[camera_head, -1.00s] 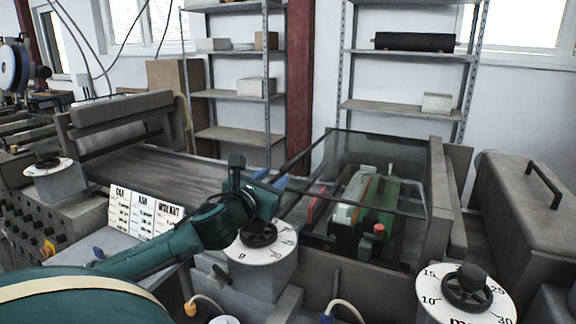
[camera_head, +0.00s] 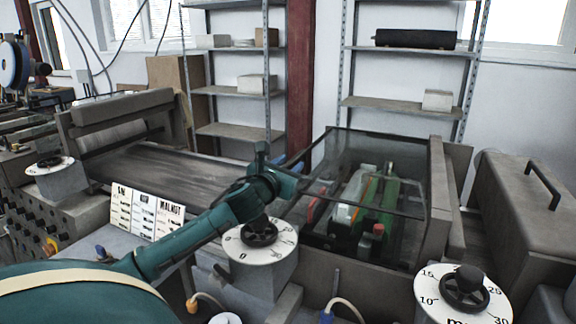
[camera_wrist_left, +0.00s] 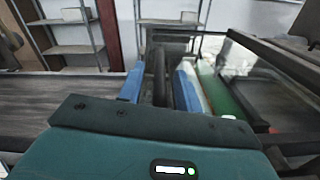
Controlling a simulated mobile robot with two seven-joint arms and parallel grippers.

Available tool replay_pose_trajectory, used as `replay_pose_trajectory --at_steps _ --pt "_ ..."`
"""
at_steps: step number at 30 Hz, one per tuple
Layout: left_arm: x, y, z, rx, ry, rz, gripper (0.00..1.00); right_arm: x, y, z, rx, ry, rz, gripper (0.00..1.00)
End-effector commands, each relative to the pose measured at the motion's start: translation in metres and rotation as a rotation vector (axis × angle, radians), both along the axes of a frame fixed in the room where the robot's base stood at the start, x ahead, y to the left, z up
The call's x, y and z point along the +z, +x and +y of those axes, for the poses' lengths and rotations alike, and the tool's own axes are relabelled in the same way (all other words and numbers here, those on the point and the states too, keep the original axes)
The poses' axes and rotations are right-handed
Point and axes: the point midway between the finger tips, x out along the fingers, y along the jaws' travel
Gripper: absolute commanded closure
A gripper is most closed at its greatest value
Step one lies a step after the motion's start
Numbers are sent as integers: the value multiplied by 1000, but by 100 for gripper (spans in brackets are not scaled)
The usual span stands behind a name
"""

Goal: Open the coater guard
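The coater guard (camera_head: 375,152) is a clear panel in a dark frame. Whether a finger touches the bar I cannot tell. My right gripper is in neither view.
A dial on a box (camera_head: 262,246) stands just below my left arm, and another dial (camera_head: 465,290) is at the lower right. A conveyor belt (camera_head: 165,170) lies to the left. A lidded grey housing (camera_head: 520,200) stands on the right. Shelves are behind.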

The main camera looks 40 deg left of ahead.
Motion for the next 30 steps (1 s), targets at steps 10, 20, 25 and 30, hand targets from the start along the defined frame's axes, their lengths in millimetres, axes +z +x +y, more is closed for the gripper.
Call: replay_pose_trajectory --at_steps 10,20,25,30 --pt "0 0 0 0 0 0 87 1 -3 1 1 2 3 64" --pt "0 0 1 1 1 0 100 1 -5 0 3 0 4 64" --pt "1 0 1 2 1 -1 100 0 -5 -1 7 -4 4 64" --pt "5 0 1 2 13 3 100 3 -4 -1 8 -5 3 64"
